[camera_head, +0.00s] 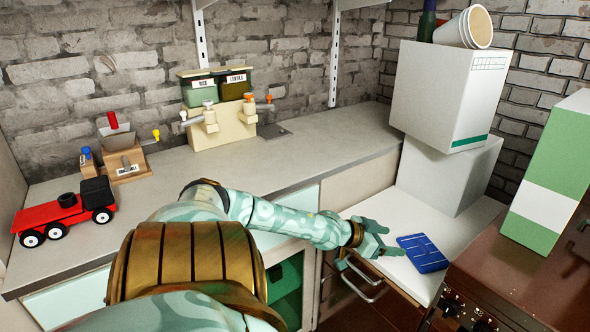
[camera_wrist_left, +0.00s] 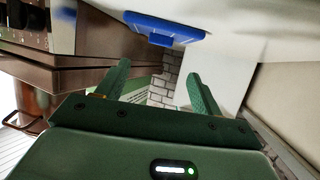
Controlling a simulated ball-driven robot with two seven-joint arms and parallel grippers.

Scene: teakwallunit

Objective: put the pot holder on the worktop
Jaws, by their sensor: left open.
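The pot holder is a flat blue square (camera_head: 424,252) lying on a white surface (camera_head: 396,205) at the right in the head view. It also shows at the top of the left wrist view (camera_wrist_left: 165,27), beyond the fingers. My left gripper (camera_head: 382,239) is open and empty, just left of the pot holder and apart from it. Its two green fingers spread wide in the left wrist view (camera_wrist_left: 161,86). The grey worktop (camera_head: 315,155) runs along the brick wall, left of the white surface. My right gripper is out of view.
Stacked white boxes (camera_head: 446,95) stand behind the pot holder. A green and white box (camera_head: 548,185) stands on a brown unit at right. The worktop's middle is clear.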

